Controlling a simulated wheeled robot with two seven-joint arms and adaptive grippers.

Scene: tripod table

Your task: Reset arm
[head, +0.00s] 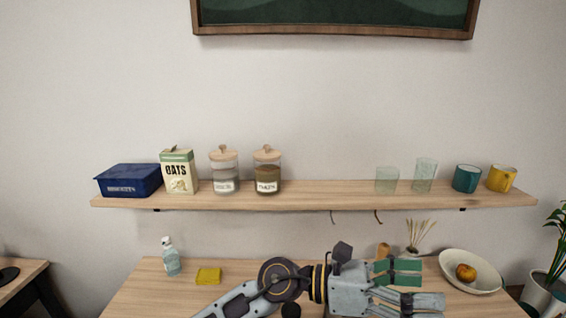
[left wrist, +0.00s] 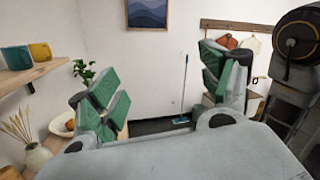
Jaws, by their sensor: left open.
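My left arm comes in from the lower left of the head view, above the wooden table (head: 140,290). My left gripper (head: 422,284) points to the right over the table's right half, near the bowl. Its green-padded fingers are apart, with nothing between them. My right gripper is in neither view.
A cream bowl (head: 462,285) with an orange fruit (head: 466,272) stands right of the gripper. A reed vase (head: 413,250) is behind it. A bottle (head: 171,258) and yellow sponge (head: 208,276) are at left. A loaded shelf (head: 320,192) hangs above. A plant (head: 546,288) stands right.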

